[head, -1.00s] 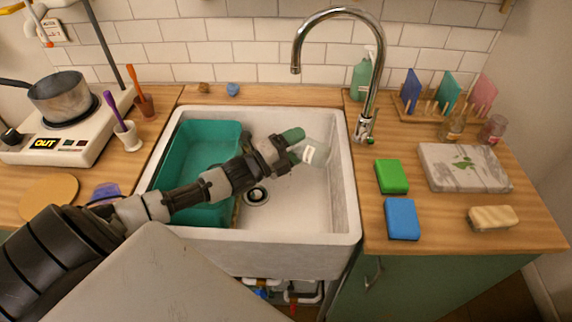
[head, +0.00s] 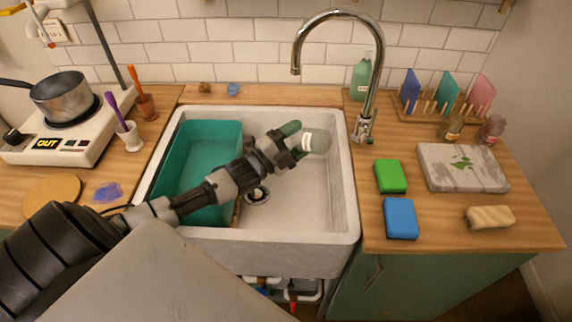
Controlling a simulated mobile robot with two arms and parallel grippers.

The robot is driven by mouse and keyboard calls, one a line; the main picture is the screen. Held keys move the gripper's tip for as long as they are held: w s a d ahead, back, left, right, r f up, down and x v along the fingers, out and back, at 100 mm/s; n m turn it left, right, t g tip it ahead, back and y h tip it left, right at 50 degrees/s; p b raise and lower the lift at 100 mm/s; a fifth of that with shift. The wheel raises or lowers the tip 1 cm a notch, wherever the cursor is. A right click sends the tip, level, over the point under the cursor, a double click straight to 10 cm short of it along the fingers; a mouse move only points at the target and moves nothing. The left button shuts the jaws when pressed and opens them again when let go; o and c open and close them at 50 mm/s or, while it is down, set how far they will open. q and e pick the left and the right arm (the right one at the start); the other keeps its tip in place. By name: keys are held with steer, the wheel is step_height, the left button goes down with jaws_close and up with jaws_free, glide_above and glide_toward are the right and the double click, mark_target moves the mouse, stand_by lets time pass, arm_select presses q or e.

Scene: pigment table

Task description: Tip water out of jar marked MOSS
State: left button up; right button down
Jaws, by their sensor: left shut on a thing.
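My left gripper (head: 294,144) reaches over the white sink (head: 341,215) and is shut on a pale, see-through jar (head: 318,140). The jar lies tipped on its side above the right half of the basin, pointing right. A small white label shows on it, but its writing is too small to read. I cannot tell whether water is in it. The sink drain (head: 257,195) is below and left of the jar. My right gripper is not in view.
A teal tub (head: 213,130) fills the sink's left side. The tap (head: 367,100) rises behind the sink. Green (head: 390,176) and blue (head: 401,218) sponges and two small jars stand or lie on the right counter. A pot (head: 62,95) sits on the hotplate at left.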

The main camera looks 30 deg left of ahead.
arm_select(q)
steer(key=n, duration=0.1)
steer(key=r+n+p, duration=0.1)
steer(key=shift+a+r+n+t+y, duration=0.15)
steer(key=shift+r+n+t+y, duration=0.15)
steer(key=shift+t+y, duration=0.1)
steer(key=shift+f+n, duration=0.1)
steer(key=shift+n, duration=0.4)
steer(key=f+m+g, duration=0.1)
steer(key=m, duration=0.2)
steer(key=f+m+g+h+b, duration=0.1)
steer(key=m, duration=0.3)
steer(key=d+f+m+g, duration=0.1)
steer(key=f+m+g, duration=0.1)
steer(key=m, duration=0.1)
steer(key=shift+s+m+h+b, duration=0.25)
steer(key=shift+m+h+b, duration=0.15)
steer(key=s+d+f+m+g+y+p, duration=0.2)
steer(key=d+m+y+p, duration=0.4)
steer(key=m+p, duration=0.6)
step_height(320, 180, down, 2)
steer(key=shift+d+f+g, duration=0.1)
steer(key=shift+d+g, duration=0.5)
steer(key=shift+d, duration=0.6)
